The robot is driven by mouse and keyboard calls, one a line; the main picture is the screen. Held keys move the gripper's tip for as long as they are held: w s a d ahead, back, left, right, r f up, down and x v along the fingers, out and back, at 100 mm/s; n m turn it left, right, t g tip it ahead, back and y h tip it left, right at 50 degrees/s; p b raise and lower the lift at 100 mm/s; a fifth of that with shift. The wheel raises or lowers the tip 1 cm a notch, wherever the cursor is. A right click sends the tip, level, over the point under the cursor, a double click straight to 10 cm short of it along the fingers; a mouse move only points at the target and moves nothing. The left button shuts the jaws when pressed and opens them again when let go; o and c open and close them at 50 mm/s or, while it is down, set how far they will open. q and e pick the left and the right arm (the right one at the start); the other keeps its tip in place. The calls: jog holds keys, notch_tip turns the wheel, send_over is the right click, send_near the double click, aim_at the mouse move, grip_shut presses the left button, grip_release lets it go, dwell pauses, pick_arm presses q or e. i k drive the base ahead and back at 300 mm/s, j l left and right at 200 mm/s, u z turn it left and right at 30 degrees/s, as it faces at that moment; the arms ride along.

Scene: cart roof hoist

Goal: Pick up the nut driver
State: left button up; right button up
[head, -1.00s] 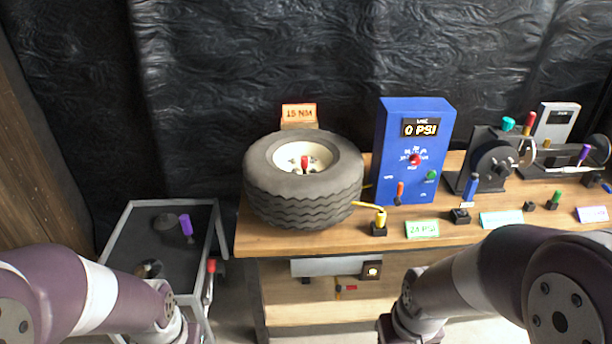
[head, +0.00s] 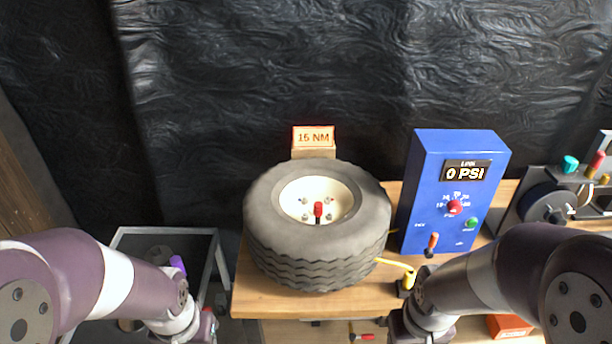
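I cannot tell for sure which tool is the nut driver. A red-handled tool (head: 318,210) stands upright in the hub of the wheel on the bench. A purple-handled tool (head: 178,265) is on the cart at the left, partly hidden behind my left arm. Another tool with a red and yellow handle (head: 360,337) lies low under the bench top at the bottom edge. My left and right arms reach in from the lower corners. Both run off the bottom of the head view, and their gripper fingers do not show.
The tire (head: 315,260) lies flat on the wooden bench (head: 255,290). A sign (head: 313,138) reading 15 NM stands behind it. A blue gauge box (head: 430,190) reads 0 PSI, with a yellow hose (head: 393,263) beside it. The grey cart (head: 222,262) stands left of the bench.

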aim_at(175, 261)
jog(key=i, duration=0.65)
jog(key=u, duration=1.25)
jog(key=k+z, duration=0.2)
jog(key=k, duration=0.15)
jog(key=k+l+z, duration=0.25)
jog(key=i+j+z, duration=0.15)
jog(key=j+z, duration=0.6)
jog(key=z, duration=0.2)
jog(key=j+z, duration=0.9)
jog(key=k+j, duration=0.1)
jog(key=j, duration=0.25)
jog(key=k+j, duration=0.1)
jog(key=j, duration=0.25)
jog(key=k+j, duration=0.1)
jog(key=j, duration=0.3)
